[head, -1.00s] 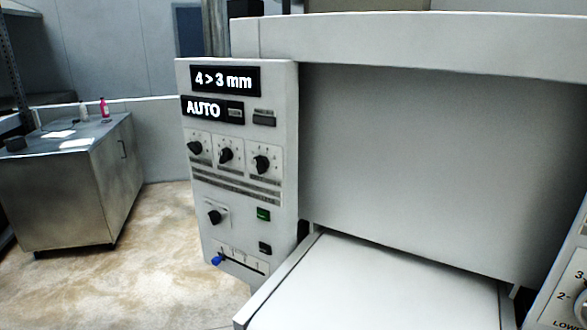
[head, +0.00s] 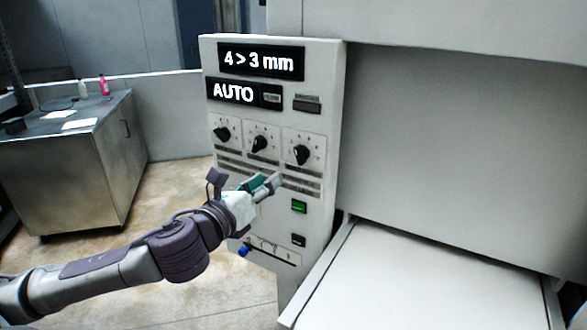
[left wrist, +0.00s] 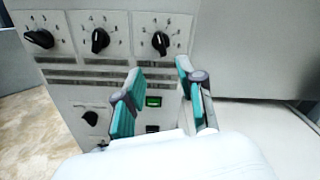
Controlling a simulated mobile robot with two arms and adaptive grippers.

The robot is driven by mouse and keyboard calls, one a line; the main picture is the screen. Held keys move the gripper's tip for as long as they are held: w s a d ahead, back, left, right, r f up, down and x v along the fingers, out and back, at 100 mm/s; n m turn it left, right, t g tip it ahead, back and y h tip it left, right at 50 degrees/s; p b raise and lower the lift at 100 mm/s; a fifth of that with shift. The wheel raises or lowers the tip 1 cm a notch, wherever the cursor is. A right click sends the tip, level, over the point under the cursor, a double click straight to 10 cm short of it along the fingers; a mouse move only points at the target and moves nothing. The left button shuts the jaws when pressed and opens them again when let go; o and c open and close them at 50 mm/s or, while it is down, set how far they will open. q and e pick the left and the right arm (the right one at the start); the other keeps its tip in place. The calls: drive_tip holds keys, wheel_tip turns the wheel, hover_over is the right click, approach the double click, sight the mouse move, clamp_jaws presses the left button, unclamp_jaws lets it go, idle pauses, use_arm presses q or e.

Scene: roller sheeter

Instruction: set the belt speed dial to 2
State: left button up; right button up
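The grey control panel (head: 325,130) stands upright at the sheeter's side. It has a row of three black dials: left (head: 222,133), middle (head: 259,144) and right (head: 301,154). They also show in the left wrist view at left (left wrist: 39,39), middle (left wrist: 99,40) and right (left wrist: 161,43). A fourth, lower dial (left wrist: 90,118) is hidden by my arm in the head view. The dial labels are too small to read, so I cannot tell which is belt speed. My left gripper (head: 268,183) is open and empty, below the right dial; its spread fingers (left wrist: 160,70) show in the left wrist view.
A green button (head: 299,206), a dark button (head: 298,240) and a blue-knobbed lever (head: 244,250) sit low on the panel. The white sheeter bed (head: 430,270) extends at right. A metal cabinet (head: 75,180) stands at left, with open floor between.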

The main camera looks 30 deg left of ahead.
use_arm(q)
drive_tip(key=w+b, duration=0.1)
drive_tip(key=p, duration=0.2)
approach(297, 157)
drive_tip(key=shift+w, duration=1.6)
drive_tip(key=w+p, duration=0.1)
drive_tip(key=w, duration=0.1)
drive_tip(key=w+p, duration=0.1)
drive_tip(key=w, duration=0.1)
drive_tip(key=shift+w+a+r, duration=0.1)
drive_tip(key=shift+a+r, duration=0.1)
drive_tip(key=shift+a, duration=0.05)
drive_tip(key=shift+w+f, duration=0.15)
drive_tip(key=shift+w, duration=0.5)
use_arm(e)
drive_tip(key=shift+a+r, duration=0.25)
drive_tip(key=shift+r, duration=0.8)
use_arm(q)
clamp_jaws()
use_arm(e)
drive_tip(key=shift+a, duration=0.15)
